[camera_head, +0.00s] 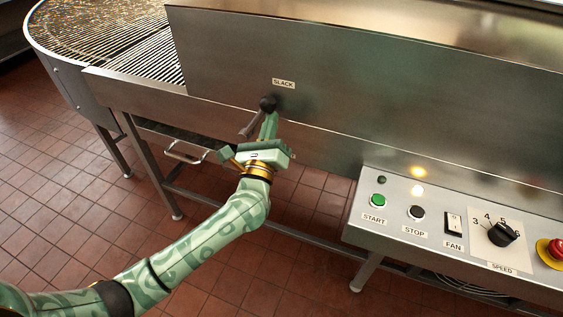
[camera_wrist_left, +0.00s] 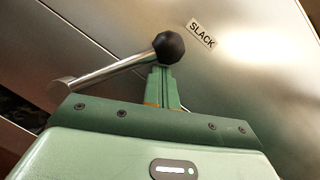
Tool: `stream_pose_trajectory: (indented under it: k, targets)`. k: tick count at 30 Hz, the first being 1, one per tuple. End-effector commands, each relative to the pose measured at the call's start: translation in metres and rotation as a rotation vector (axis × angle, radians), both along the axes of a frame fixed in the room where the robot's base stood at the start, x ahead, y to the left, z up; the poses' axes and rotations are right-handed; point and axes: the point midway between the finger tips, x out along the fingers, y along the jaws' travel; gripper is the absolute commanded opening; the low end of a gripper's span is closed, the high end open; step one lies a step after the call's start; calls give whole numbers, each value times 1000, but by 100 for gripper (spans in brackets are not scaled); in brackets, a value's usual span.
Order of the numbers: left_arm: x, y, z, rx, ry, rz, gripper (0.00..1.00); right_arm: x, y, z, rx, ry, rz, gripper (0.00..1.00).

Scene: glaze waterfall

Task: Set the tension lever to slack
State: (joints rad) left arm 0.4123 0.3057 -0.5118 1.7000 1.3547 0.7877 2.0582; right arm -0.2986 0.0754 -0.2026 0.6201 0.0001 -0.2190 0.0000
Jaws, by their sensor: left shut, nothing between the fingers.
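The tension lever is a metal rod with a black ball knob, and its knob (camera_head: 267,103) sits just below the SLACK label (camera_head: 283,84) on the steel machine side. In the left wrist view the knob (camera_wrist_left: 168,46) is at the upper end of the rod (camera_wrist_left: 112,75), which slants down left to its pivot. The SLACK label (camera_wrist_left: 201,33) is right of the knob there. My left gripper (camera_head: 270,121) is shut with nothing between its fingers. Its fingertips (camera_wrist_left: 163,72) are right under the knob; I cannot tell whether they touch it. My right gripper is out of view.
A control panel (camera_head: 400,233) with START, STOP, FAN and SPEED controls and a red button (camera_head: 556,249) stands at the right. A wire mesh conveyor (camera_head: 110,35) curves at the upper left. A metal handle (camera_head: 185,153) juts out below the machine. The tiled floor is clear.

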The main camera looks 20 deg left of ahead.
Motion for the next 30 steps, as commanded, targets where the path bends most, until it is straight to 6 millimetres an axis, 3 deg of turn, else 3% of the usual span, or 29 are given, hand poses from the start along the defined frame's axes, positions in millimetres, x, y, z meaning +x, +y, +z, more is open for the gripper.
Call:
stream_pose_trajectory:
  k: [12,30]
  targets:
    - [0,17,15,-183,6,2,0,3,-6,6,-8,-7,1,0]
    - [1,20,16,-206,5,3,0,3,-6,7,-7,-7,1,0]
